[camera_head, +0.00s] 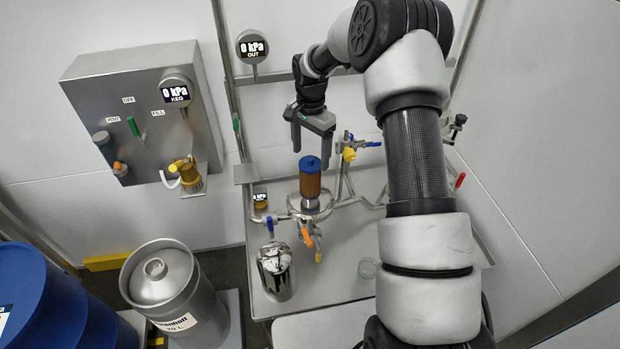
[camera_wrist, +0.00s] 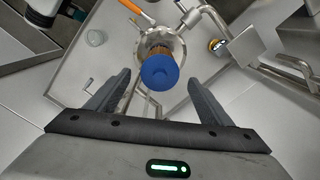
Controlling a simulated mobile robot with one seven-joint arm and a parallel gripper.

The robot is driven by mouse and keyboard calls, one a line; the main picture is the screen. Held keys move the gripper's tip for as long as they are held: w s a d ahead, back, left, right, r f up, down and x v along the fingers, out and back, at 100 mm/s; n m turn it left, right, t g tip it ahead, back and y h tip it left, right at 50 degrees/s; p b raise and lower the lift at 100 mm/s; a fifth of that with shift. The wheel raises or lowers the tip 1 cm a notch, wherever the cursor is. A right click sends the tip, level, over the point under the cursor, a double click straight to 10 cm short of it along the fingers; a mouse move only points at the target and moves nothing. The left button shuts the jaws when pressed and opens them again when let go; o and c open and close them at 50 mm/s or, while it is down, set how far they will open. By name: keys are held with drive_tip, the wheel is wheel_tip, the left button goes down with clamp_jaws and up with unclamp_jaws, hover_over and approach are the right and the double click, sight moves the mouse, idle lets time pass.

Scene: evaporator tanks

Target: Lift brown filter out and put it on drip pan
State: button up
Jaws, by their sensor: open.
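The brown filter (camera_head: 310,184) with a blue cap stands upright in the round steel housing (camera_head: 299,207) on the bench. In the wrist view its blue cap (camera_wrist: 159,71) shows from above, with a little of the brown body (camera_wrist: 163,48) beyond it. My gripper (camera_head: 311,152) is open and empty, above and slightly behind the filter in the head view. In the wrist view my gripper's fingers (camera_wrist: 153,83) are spread to the left and right, with the blue cap ahead of and between their tips. They do not appear to touch it. I cannot tell for certain which surface is the drip pan.
Pipes with a blue handle (camera_head: 372,144), an orange handle (camera_head: 306,236) and a red handle (camera_head: 460,181) surround the housing. A steel keg (camera_head: 165,285) stands left.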

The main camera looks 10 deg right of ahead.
sight(310, 171)
wheel_tip(310, 171, down, 8)
drive_tip(key=shift+a+p, duration=0.1)
drive_tip(key=shift+p, duration=0.2)
drive_tip(key=c, duration=1.4)
